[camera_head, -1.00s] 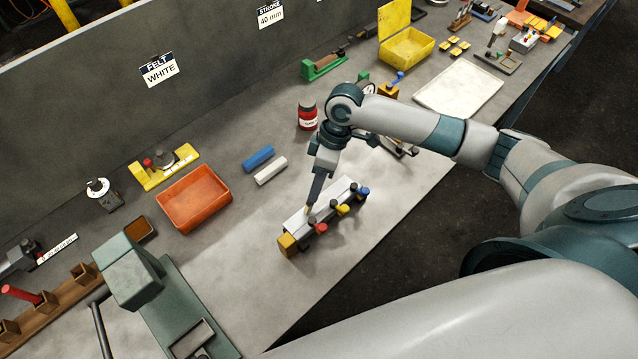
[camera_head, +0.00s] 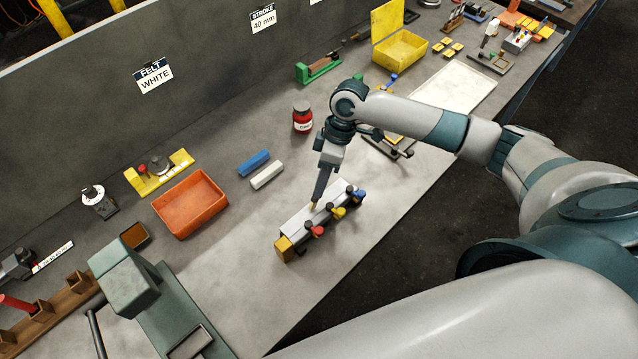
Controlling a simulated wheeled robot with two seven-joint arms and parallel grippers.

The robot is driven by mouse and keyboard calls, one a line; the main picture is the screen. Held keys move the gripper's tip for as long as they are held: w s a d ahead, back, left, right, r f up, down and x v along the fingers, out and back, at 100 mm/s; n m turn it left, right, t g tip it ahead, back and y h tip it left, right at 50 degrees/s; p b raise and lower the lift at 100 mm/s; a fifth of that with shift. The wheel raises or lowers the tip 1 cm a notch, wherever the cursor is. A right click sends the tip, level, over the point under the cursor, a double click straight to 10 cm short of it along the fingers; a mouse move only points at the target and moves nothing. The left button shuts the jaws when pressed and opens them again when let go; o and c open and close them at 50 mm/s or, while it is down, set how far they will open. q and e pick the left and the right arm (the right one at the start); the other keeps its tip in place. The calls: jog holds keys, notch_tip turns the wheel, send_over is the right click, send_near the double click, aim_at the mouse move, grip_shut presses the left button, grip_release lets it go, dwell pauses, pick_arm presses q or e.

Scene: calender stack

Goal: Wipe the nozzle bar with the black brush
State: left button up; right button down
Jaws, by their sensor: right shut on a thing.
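The nozzle bar (camera_head: 296,224) is a pale bar with a yellow end block and red, yellow and blue knobs along its near side. It lies at a slant on the bench. My right gripper (camera_head: 317,200) points down at the bar's top, near its middle. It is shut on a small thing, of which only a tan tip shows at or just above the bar. This is likely the brush, but its black part cannot be told from the dark fingers. I cannot tell whether the tip touches the bar. My left gripper is not in view.
Blue (camera_head: 253,162) and white (camera_head: 267,175) blocks, an orange tray (camera_head: 190,204) and a red jar (camera_head: 302,116) stand behind the bar. A green press (camera_head: 128,280) stands at left. Bare bench lies in front of the bar, up to the bench edge.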

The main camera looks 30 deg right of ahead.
jog(key=shift+d, duration=0.1)
jog(key=shift+w+d, duration=0.25)
jog(key=shift+d, duration=0.45)
jog(key=shift+w+d, duration=0.25)
jog(key=shift+d, duration=0.4)
jog(key=shift+w+d+f, duration=0.1)
jog(key=shift+w+d, duration=0.1)
jog(key=shift+d, duration=0.55)
jog(key=shift+w+d+f, duration=0.1)
jog(key=shift+w+d, duration=0.1)
jog(key=shift+d, duration=0.5)
jog(key=shift+a, duration=0.1)
jog(key=shift+s+a+r, duration=0.1)
jog(key=shift+s+a, duration=0.15)
jog(key=shift+a, duration=0.45)
jog(key=shift+s+a+r, duration=0.1)
jog(key=shift+s+a, duration=0.1)
jog(key=shift+a, duration=0.5)
jog(key=shift+s+a+f, duration=0.1)
jog(key=shift+s+a, duration=0.15)
jog(key=shift+a, duration=0.45)
jog(key=shift+s+a, duration=0.25)
jog(key=shift+a, duration=0.45)
